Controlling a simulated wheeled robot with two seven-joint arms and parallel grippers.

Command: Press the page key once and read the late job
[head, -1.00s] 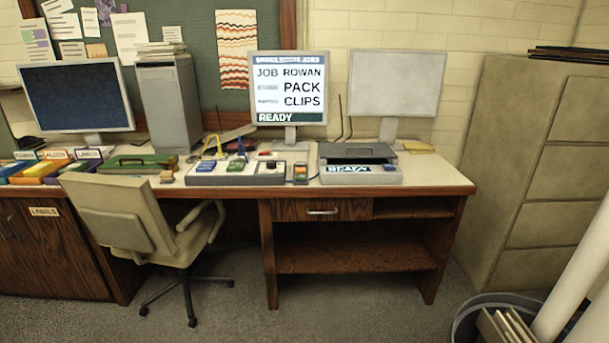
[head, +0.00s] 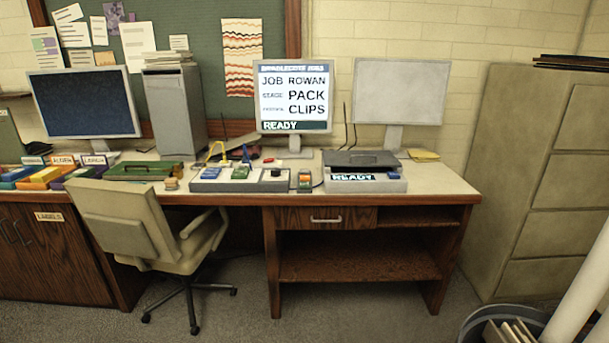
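A lit monitor (head: 294,97) on the desk reads JOB ROWAN, PACK, CLIPS, with READY in a dark green band at the bottom. The small labels beside PACK and CLIPS are hard to read; the upper one looks like STAGE. A grey console (head: 240,186) below it carries blue and green blocks and a dark panel with a small round part. A small dark device (head: 304,182) with orange and green parts stands to its right. I cannot tell which part is the page key. Neither of my grippers is in view.
A grey machine (head: 391,184) with a READY display sits right of the small device. A blank monitor (head: 399,91) stands behind it. An office chair (head: 130,225) stands before the desk's left part. A bin (head: 478,325) is at lower right, beside a filing cabinet (head: 530,160).

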